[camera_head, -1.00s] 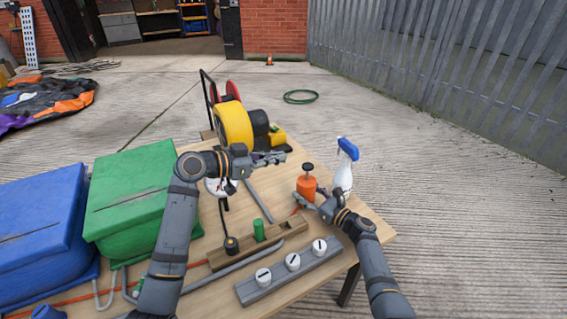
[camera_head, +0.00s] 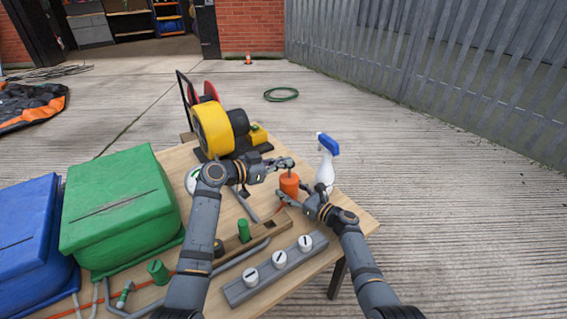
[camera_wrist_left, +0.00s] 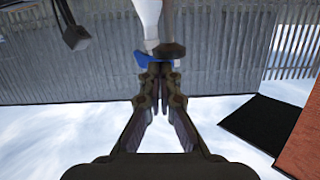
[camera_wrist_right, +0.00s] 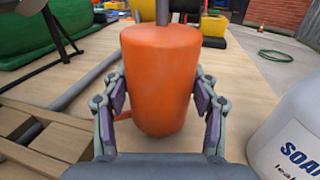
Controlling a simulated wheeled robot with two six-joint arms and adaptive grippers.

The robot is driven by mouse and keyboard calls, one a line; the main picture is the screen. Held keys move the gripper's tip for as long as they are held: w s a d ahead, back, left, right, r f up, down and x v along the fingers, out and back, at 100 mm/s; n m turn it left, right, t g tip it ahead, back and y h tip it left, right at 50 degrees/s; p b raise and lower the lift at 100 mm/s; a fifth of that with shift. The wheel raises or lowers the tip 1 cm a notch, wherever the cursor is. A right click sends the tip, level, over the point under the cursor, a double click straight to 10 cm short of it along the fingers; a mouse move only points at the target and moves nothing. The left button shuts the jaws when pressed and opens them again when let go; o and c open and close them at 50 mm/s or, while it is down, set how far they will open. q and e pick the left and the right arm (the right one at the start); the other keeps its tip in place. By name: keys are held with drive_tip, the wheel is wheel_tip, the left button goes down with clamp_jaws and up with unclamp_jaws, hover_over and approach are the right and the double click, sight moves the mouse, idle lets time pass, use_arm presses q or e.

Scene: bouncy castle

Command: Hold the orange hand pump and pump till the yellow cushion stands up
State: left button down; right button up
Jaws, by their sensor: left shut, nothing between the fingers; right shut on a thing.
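The orange hand pump (camera_head: 289,184) stands on the wooden table, with the fingers of my right gripper (camera_head: 306,203) shut around its body. In the right wrist view the orange cylinder (camera_wrist_right: 161,80) fills the space between the fingers. My left gripper (camera_head: 288,163) is shut and empty, just above the pump at its plunger top. In the left wrist view the dark plunger knob (camera_wrist_left: 172,50) is at the shut fingertips (camera_wrist_left: 158,76); I cannot tell whether they touch. I cannot make out a yellow cushion for certain.
A black and yellow drum (camera_head: 212,130), a green box (camera_head: 118,205), a blue box (camera_head: 30,225) and a grey strip with white knobs (camera_head: 236,292) are on the table.

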use_arm(q)
drive_tip(key=shift+f, duration=2.15)
drive_tip(key=s+a+r, duration=0.6)
drive_tip(key=a, duration=0.1)
drive_tip(key=shift+a+r, duration=0.35)
drive_tip(key=shift+a, duration=0.05)
use_arm(e)
drive_tip(key=o, duration=1.6)
